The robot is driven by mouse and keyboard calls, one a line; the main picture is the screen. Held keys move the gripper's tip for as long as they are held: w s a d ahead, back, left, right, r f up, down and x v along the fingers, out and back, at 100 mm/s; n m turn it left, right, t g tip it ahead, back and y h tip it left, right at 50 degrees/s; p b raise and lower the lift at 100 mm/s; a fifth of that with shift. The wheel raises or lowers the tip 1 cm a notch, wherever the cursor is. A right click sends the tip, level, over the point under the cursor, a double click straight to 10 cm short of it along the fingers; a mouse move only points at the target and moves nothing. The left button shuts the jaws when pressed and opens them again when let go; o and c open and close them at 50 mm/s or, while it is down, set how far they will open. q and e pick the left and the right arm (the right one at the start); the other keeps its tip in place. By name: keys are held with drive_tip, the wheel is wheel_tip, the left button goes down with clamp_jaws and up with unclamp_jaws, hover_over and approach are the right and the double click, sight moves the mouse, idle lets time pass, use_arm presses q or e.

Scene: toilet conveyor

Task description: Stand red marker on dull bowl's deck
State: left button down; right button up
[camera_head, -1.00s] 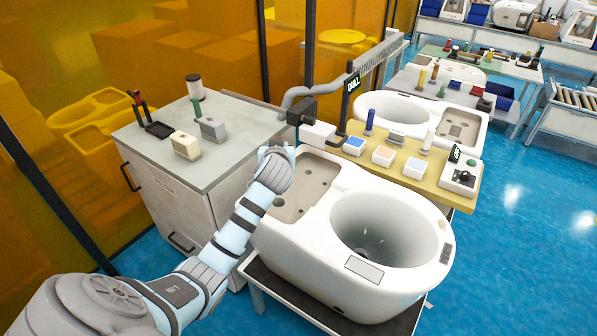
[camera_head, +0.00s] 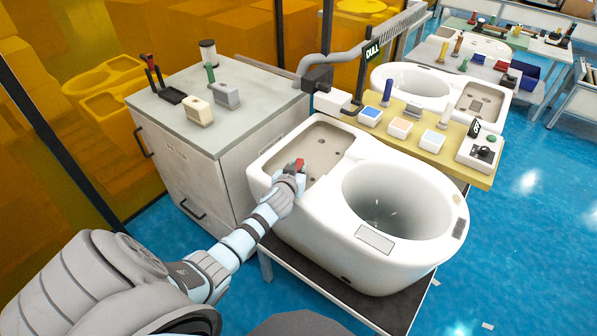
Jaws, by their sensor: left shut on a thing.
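The near white bowl (camera_head: 362,262) stands in front of a post with a DULL sign (camera_head: 373,50). Its recessed grey-beige deck (camera_head: 322,143) with small holes lies to the left of the round opening. My left gripper (camera_head: 294,172) is over the near edge of that deck. It is shut on the red marker (camera_head: 299,163), of which only a small red part shows at the fingers. The gripper hides the marker's lower end, so I cannot tell whether it touches the deck. My right gripper is not in view.
A grey cabinet (camera_head: 250,112) at the left carries a black holder with red-handled tools (camera_head: 160,80) and pale blocks (camera_head: 198,112). A yellow shelf (camera_head: 430,157) with colored blocks runs behind the bowl. Another white bowl (camera_head: 412,84) stands beyond it. The rest of the deck is clear.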

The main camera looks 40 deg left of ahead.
use_arm(q)
drive_tip(key=shift+r, duration=0.1)
drive_tip(key=c, duration=1.5)
unclamp_jaws()
drive_tip(key=p+v, duration=0.3)
drive_tip(key=v, duration=0.9)
drive_tip(key=shift+r, duration=0.1)
drive_tip(key=shift+a, duration=0.1)
